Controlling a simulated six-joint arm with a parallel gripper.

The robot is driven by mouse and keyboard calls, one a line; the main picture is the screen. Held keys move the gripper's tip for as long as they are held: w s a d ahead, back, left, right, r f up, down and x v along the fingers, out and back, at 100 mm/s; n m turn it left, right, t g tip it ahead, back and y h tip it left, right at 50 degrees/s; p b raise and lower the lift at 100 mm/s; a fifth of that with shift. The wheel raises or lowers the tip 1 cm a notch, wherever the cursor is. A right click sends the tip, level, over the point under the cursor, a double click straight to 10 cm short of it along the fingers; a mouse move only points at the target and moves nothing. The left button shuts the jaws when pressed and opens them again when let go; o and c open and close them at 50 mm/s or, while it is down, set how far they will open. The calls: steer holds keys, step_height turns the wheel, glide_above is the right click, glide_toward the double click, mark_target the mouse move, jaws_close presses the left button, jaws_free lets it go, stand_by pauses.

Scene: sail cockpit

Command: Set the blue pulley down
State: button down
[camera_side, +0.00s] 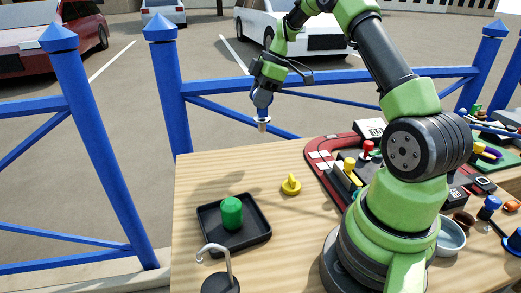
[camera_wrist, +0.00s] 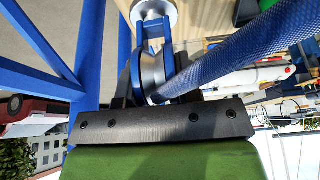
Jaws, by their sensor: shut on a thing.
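The blue pulley (camera_side: 262,99) is held in my gripper (camera_side: 264,88), which is shut on it, high at the back edge of the wooden table. A pale end piece (camera_side: 263,125) hangs below it; in the side view I cannot tell whether it is over the tabletop or just beyond its edge. In the wrist view the pulley (camera_wrist: 166,72) shows blue cheeks around a grey wheel, with a round silver end at the top. The dark gripper body hides its lower part.
A black tray (camera_side: 206,246) holding a green cylinder (camera_side: 231,212) is at the table's front left. A yellow piece (camera_side: 291,184) lies right of it. A hook (camera_side: 219,252) stands in front. A red track (camera_side: 318,178) and several small items fill the right. The back left tabletop is clear.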

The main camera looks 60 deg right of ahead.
mark_target(260, 130)
step_height(260, 130, down, 9)
stand_by(0.4)
steer(key=c, duration=0.8)
jaws_free()
steer(key=shift+f, duration=0.15)
